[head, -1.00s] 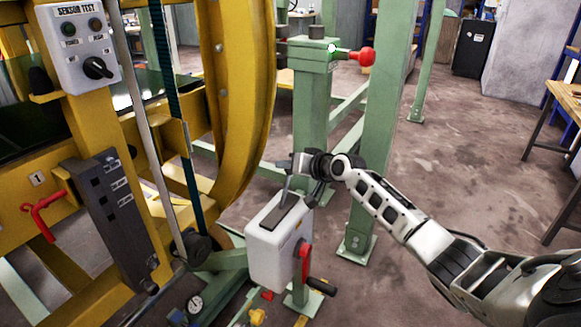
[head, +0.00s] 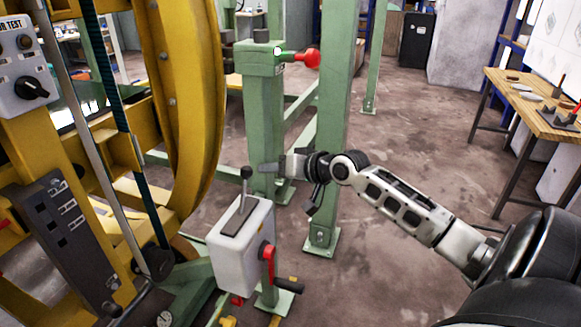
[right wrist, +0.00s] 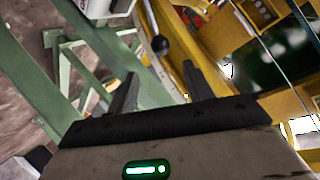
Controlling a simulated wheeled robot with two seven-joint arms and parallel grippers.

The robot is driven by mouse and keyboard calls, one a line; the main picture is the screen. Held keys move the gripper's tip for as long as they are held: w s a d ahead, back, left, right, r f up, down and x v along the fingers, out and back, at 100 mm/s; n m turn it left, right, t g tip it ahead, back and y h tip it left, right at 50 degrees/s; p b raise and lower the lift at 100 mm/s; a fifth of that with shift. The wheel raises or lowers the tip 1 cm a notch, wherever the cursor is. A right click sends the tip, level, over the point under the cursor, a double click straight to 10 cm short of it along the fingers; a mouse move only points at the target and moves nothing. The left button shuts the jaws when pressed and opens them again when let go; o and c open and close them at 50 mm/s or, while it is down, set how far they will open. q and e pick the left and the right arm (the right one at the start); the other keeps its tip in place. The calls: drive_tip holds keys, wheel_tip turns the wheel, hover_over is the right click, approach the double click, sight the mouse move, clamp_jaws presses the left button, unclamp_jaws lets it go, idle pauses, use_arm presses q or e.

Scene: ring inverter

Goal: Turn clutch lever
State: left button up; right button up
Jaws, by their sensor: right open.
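A white box (head: 240,258) stands low at the centre in the head view. An upright lever with a black ball knob (head: 246,172) rises from the slot plate on its top; I cannot tell for sure that this is the clutch lever. My right gripper (head: 268,168) is just right of the knob, apart from it in the picture. In the right wrist view my right gripper (right wrist: 158,88) is open and empty. The knob (right wrist: 160,45) shows beyond the gap between its fingers. My left gripper is not in view.
A red handle (head: 267,262) and a black crank grip are on the box's right side. A green post (head: 264,120) stands behind, with a red-knobbed lever (head: 306,58) on top. A yellow ring frame (head: 190,100) fills the left.

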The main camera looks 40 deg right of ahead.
drive_tip(key=shift+v, duration=2.05)
